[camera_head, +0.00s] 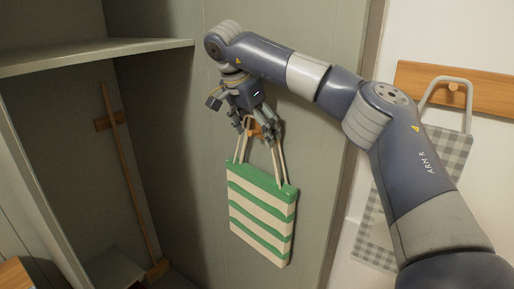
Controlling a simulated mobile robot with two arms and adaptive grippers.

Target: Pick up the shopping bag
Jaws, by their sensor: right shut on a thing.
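The shopping bag (262,213) has green and cream stripes and hangs by its cream handles in front of the cabinet's grey-green side panel. My right gripper (258,130) points down at the top of the handles and is shut on them. An orange-brown peg shows just behind the fingers. Whether the handles still touch the peg is hidden by the fingers. The bag hangs slightly tilted, clear of the floor. My left gripper is not in view.
An open cabinet with a shelf (95,55) stands at the left, with a wooden stick (127,175) inside. A grey checked bag (447,150) hangs from a wooden rail (490,92) at the right, partly behind my right arm.

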